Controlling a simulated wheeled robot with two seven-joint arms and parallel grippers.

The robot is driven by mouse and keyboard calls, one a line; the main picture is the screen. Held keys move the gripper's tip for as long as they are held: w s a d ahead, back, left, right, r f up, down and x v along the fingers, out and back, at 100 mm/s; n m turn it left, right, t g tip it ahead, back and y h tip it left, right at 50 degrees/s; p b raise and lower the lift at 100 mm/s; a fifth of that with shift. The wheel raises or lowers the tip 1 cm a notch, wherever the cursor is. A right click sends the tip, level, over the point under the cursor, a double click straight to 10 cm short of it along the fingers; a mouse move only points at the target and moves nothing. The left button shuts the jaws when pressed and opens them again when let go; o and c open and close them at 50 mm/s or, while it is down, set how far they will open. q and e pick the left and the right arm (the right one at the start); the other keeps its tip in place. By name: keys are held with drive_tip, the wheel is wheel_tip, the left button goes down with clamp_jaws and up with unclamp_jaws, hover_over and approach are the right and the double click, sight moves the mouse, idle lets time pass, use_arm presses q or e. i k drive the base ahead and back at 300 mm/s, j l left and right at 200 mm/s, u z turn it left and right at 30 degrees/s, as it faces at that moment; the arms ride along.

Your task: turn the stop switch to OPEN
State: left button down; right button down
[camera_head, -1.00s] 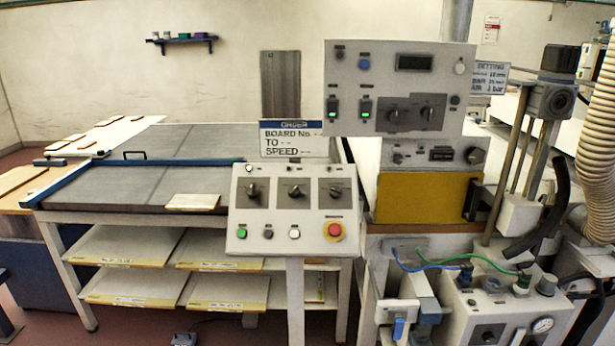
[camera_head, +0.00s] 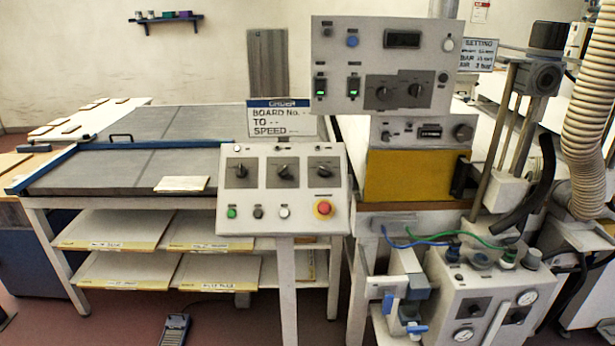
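A tilted white control panel (camera_head: 262,205) stands on a post at the middle of the view. It carries a row of three black rotary switches: a left one (camera_head: 240,171), a middle one (camera_head: 285,172) and a right one (camera_head: 323,172). Their labels are too small to read, so I cannot tell which is the stop switch or its setting. Below them are a green button (camera_head: 232,212), a dark button, a white button and a red mushroom button (camera_head: 324,208) on yellow. Neither of my grippers is in view.
A second panel (camera_head: 340,80) with two rotary knobs stands behind, above a yellow-fronted unit (camera_head: 410,176). A conveyor table (camera_head: 150,165) with shelves of boards is at left. A pneumatic box (camera_head: 480,290) with hoses is at right. A foot pedal (camera_head: 174,330) lies on the floor.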

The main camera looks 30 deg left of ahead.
sight(324, 170)
drive_tip(key=i+l+u, duration=0.85)
drive_tip(key=l, duration=0.15)
drive_tip(key=i+l+u, duration=0.1)
drive_tip(key=l+u, duration=0.15)
drive_tip(key=l, duration=0.15)
